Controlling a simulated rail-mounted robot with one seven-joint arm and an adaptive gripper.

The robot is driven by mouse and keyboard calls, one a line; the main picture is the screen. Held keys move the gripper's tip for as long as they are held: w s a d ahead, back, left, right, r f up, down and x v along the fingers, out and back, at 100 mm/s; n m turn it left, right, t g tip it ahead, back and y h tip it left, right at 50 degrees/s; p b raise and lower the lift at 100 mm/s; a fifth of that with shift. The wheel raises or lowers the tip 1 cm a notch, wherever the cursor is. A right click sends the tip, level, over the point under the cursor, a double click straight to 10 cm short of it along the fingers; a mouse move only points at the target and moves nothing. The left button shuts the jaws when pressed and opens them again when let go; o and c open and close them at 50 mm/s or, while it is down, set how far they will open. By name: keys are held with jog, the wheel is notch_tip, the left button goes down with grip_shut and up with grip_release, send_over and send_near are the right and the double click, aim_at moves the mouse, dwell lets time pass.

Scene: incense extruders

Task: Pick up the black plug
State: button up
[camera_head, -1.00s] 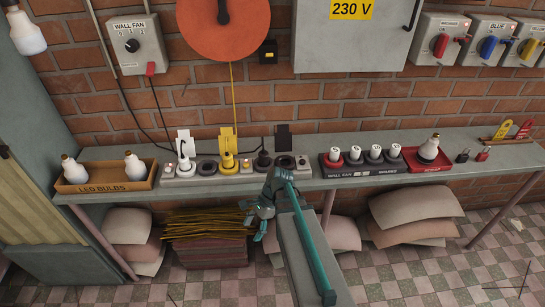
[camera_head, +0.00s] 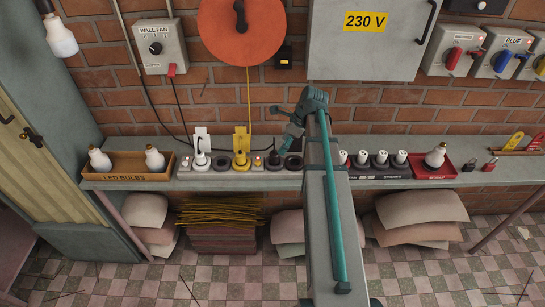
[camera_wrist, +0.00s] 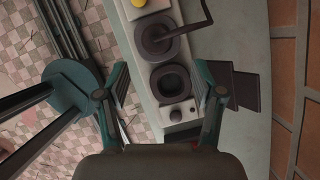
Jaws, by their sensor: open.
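The black plug (camera_head: 274,158) is in the grey socket strip (camera_head: 186,174) on the bench, right of the yellow plug (camera_head: 241,158). In the wrist view the black plug (camera_wrist: 160,40) shows at the upper middle, its dark cord bending to the right. My gripper (camera_head: 287,146) is just right of the black plug and above the strip. In the wrist view my gripper (camera_wrist: 162,80) is open and empty, its fingers on either side of an empty dark socket (camera_wrist: 170,82). The plug lies beyond the fingertips, not between them.
A white plug (camera_head: 202,157) is at the strip's left. The LED bulbs box (camera_head: 126,177) stands further left; a red tray (camera_head: 432,171) with a bulb is at the right. The brick wall (camera_head: 110,100) is close behind the bench. My arm hides part of the bench.

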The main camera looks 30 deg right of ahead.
aim_at(276, 153)
jog(key=x, duration=0.2)
jog(key=shift+w+f, duration=0.1)
jog(key=shift+f, duration=0.2)
jog(key=shift+w+a+f+p, duration=0.3)
jog(key=shift+a+f+p, duration=0.3)
jog(key=shift+f, duration=0.3)
jog(key=shift+w+a+f+p, duration=0.3)
jog(key=shift+a+f+p, duration=0.3)
jog(key=shift+f, duration=0.25)
jog(key=shift+w+f, duration=0.15)
jog(key=shift+f, duration=0.45)
jog(key=c, duration=1.2)
jog(key=shift+c, duration=0.2)
jog(key=shift+r, duration=0.15)
